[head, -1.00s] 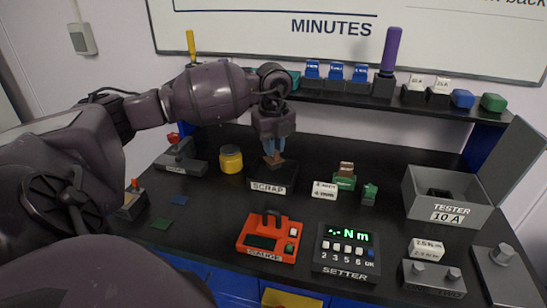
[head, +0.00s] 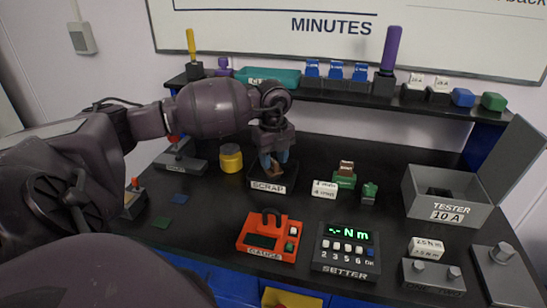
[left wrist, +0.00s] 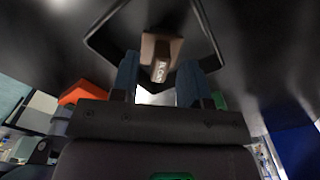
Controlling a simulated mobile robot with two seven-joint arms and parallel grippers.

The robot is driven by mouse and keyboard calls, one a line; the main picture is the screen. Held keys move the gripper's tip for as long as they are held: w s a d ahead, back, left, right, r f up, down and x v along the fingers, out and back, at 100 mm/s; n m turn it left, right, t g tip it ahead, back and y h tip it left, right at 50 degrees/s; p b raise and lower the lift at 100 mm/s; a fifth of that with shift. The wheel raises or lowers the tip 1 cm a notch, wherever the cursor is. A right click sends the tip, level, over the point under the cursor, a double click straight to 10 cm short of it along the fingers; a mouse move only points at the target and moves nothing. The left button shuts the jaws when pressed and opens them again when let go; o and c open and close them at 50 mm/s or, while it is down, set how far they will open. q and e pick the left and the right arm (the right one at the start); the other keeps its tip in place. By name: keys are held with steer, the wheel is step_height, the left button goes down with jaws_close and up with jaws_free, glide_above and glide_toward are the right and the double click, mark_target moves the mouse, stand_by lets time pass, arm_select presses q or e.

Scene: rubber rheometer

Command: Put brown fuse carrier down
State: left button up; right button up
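The brown fuse carrier (head: 273,171) is in the black scrap tray (head: 262,187), below my left gripper (head: 274,165). The left wrist view shows the carrier (left wrist: 161,53) with pale lettering on its face, inside the dark rim of the tray. My left gripper's blue fingers (left wrist: 158,85) stand apart on either side, with a gap between each finger and the carrier, so the gripper is open. Part of the carrier is hidden by the fingers in the head view. My right gripper is not in view.
A yellow jar (head: 231,158) stands left of the tray. White labels (head: 325,189) and a green block with a brown top (head: 345,176) stand to its right. The red gauge (head: 270,238) and setter (head: 345,250) are in front. The grey tester box (head: 450,212) is far right.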

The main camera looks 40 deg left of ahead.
mark_target(274, 160)
arm_select(q)
steer(key=shift+r, duration=0.4)
step_height(274, 160, up, 12)
steer(key=shift+f, duration=0.25)
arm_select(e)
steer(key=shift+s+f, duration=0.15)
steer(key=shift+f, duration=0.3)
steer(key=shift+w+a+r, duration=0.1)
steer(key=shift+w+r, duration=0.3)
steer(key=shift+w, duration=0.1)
